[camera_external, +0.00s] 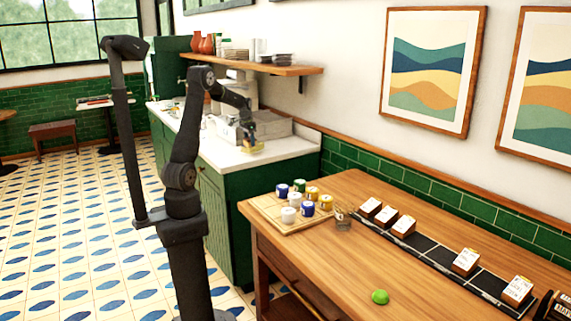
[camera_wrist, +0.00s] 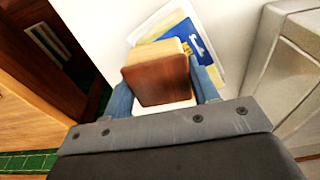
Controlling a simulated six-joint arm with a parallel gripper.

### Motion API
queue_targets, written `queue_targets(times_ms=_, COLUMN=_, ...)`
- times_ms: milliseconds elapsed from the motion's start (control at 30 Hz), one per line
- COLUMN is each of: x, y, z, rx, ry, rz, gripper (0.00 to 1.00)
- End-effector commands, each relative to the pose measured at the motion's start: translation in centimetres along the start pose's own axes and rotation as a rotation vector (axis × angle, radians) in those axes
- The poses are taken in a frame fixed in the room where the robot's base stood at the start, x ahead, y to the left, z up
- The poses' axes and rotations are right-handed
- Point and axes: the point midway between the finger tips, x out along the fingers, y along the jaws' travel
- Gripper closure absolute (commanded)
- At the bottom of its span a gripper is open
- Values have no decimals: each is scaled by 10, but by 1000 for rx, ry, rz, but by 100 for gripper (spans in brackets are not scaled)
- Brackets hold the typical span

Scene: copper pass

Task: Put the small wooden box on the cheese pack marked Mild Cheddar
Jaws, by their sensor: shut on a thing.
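My gripper (camera_external: 249,132) is over the white counter at the back. In the wrist view its two blue-grey fingers (camera_wrist: 163,92) are shut on the small wooden box (camera_wrist: 156,78), which has a reddish-brown face and paler sides. A cheese pack with a blue and yellow label (camera_wrist: 206,42) lies on the counter beyond the box, partly hidden by it. Its label cannot be read. A pale yellow thing (camera_external: 252,148), apparently that pack, shows under my gripper in the external view. I cannot tell whether box and pack touch.
A grey boxy object (camera_wrist: 287,60) stands close on the right of the wrist view. A wooden shelf (camera_external: 262,66) hangs above the counter.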

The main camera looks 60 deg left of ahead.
Motion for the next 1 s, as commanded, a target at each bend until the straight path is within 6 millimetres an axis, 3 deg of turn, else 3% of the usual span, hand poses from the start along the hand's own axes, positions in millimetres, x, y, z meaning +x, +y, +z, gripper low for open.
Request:
queue_targets(times_ms=300, x=3, y=0, z=0, rx=0, ry=1, rz=0, gripper=69)
queue_targets(times_ms=333, x=2, y=0, z=0, rx=0, ry=1, rz=0, gripper=40)
queue_targets(times_ms=400, x=2, y=0, z=0, rx=0, ry=1, rz=0, gripper=27)
queue_targets(times_ms=433, x=2, y=0, z=0, rx=0, ry=1, rz=0, gripper=24)
queue_targets(times_ms=767, x=-2, y=0, z=-1, rx=0, ry=2, rz=-1, gripper=24)
queue_targets(times_ms=1000, x=-41, y=0, z=-1, rx=0, ry=4, rz=-3, gripper=24)
